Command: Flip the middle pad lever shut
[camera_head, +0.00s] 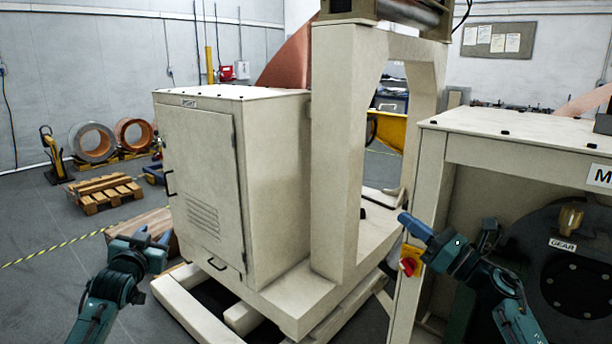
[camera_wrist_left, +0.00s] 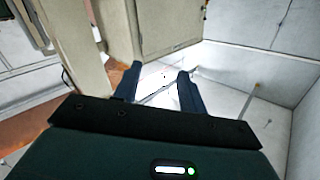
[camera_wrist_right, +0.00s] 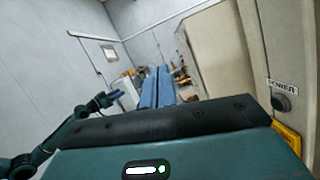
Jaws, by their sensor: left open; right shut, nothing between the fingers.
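I cannot make out a pad lever in any view. My left gripper (camera_head: 153,237) is at the lower left of the head view, in front of the beige cabinet (camera_head: 205,180). In the left wrist view its two fingers (camera_wrist_left: 158,85) stand apart with nothing between them. My right gripper (camera_head: 408,222) is near the middle right of the head view, by the left edge of the gear machine (camera_head: 530,140). Its fingers (camera_wrist_right: 156,88) are pressed together in the right wrist view, with nothing held.
A beige upright frame (camera_head: 340,150) stands beside the cabinet on a low base. A red and yellow switch (camera_head: 411,261) sits just below my right gripper. The right wrist view shows a POWER button (camera_wrist_right: 281,103). Pallets (camera_head: 105,192) and copper coils (camera_head: 92,142) lie on the floor at left.

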